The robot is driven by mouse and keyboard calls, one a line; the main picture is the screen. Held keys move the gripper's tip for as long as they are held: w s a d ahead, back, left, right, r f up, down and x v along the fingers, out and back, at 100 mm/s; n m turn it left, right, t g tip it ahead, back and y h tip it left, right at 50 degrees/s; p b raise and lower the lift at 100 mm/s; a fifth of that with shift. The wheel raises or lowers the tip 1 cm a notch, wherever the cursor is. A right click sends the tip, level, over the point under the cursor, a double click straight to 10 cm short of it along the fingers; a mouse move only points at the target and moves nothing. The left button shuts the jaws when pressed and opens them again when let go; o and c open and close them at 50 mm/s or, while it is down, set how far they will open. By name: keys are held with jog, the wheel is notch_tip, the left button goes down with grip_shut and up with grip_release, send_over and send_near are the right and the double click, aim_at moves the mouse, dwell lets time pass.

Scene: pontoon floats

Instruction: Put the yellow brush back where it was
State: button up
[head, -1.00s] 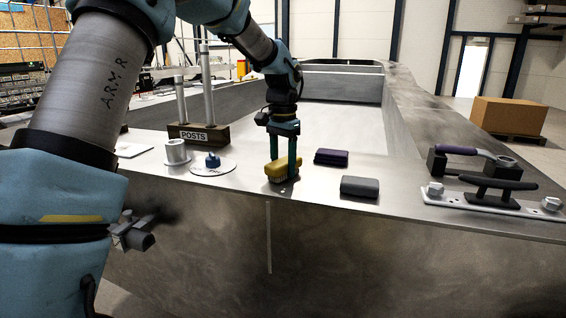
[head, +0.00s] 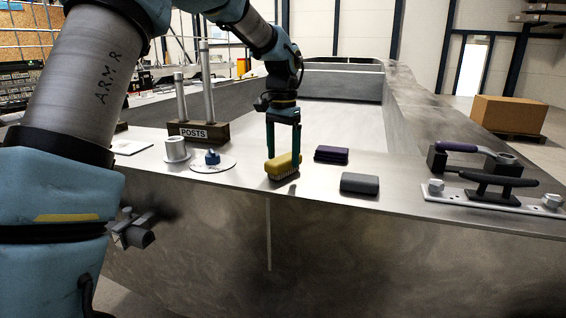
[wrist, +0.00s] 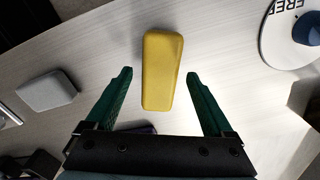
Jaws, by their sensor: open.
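The yellow brush (head: 284,162) rests bristles down on the metal deck, near its front edge. In the wrist view its yellow back (wrist: 162,70) lies lengthwise between the fingers, its far end beyond the fingertips. My gripper (head: 283,160) is open above the deck with its fingers pointing down. In the wrist view my gripper (wrist: 159,74) has one green finger on each side of the brush, with a visible gap on both sides. The bristles are hidden in the wrist view.
A white disc (head: 230,165) with a blue knob (head: 212,158) and a grey cup (head: 176,150) stand left. The POSTS block (head: 187,134) is behind them. A purple block (head: 331,154) and a grey block (head: 360,183) lie right. A black cleat (head: 497,183) is farther right.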

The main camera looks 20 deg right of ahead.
aim_at(283, 158)
notch_tip(283, 158, up, 10)
jog(key=b, duration=0.1)
jog(key=a+f+n, duration=0.3)
jog(key=a+f, duration=0.3)
jog(key=a, duration=0.4)
jog(key=a+f+n, duration=0.3)
jog(key=a+f, duration=0.2)
jog(key=a, duration=0.5)
jog(key=s+a+f+n, duration=0.3)
jog(key=s+a+f, duration=0.1)
jog(key=a, duration=0.4)
jog(key=s+a+f+n+t, duration=0.1)
jog(key=s+a+f+n, duration=0.1)
jog(key=s+a+f, duration=0.3)
jog(key=s+a, duration=0.2)
jog(key=a, duration=0.1)
jog(key=shift+a+n+t, duration=0.25)
jog(key=shift+n+t, duration=0.05)
jog(key=shift+n, duration=0.1)
jog(key=shift+w, duration=0.1)
